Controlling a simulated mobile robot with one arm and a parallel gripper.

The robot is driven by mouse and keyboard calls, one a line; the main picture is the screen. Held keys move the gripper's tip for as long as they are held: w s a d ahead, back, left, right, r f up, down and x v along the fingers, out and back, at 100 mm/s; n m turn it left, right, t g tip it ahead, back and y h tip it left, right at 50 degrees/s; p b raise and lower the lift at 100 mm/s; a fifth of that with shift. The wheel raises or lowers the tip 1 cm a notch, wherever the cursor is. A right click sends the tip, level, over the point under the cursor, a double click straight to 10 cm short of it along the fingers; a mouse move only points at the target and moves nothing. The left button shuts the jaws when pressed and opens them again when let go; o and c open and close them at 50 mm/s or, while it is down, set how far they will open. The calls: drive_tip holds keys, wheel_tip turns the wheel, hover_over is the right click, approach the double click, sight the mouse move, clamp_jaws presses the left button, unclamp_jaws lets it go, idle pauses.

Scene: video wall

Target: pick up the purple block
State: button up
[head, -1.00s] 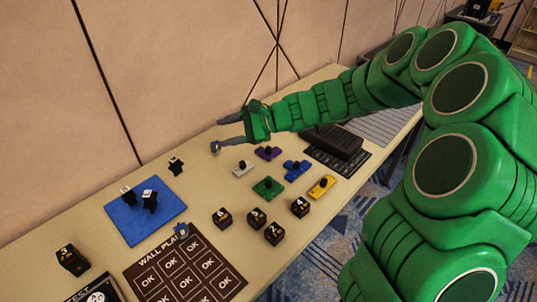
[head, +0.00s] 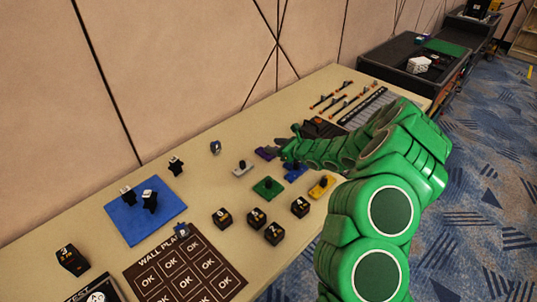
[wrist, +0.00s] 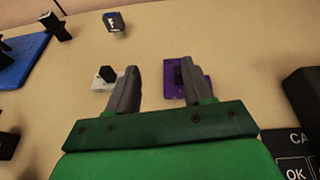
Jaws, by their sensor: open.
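The purple block (head: 264,153), a flat piece with a black knob, lies on the table and is partly covered by my gripper (head: 282,147) in the head view. In the wrist view the purple block (wrist: 171,90) shows behind my right finger, which hides part of it and of its knob. The block sits toward the right finger, not centred between the two. I cannot tell whether a finger touches it.
A white block (head: 242,169) with a black knob is close by, near the left finger in the wrist view (wrist: 100,84). Green (head: 268,188), blue (head: 294,171) and yellow (head: 321,187) blocks stand near. A blue mat (head: 125,225) lies left.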

drive_tip(key=f, duration=0.1)
drive_tip(key=d+f, duration=0.1)
drive_tip(key=d+f+m, duration=0.1)
drive_tip(key=shift+w+f+h, duration=0.1)
drive_tip(key=shift+w+h, duration=0.25)
drive_tip(key=shift+h, duration=0.05)
drive_tip(key=shift+w+x, duration=0.25)
drive_tip(key=shift+x, duration=3.6)
drive_tip(key=shift+d, duration=0.15)
drive_tip(key=shift+r, duration=0.25)
clamp_jaws()
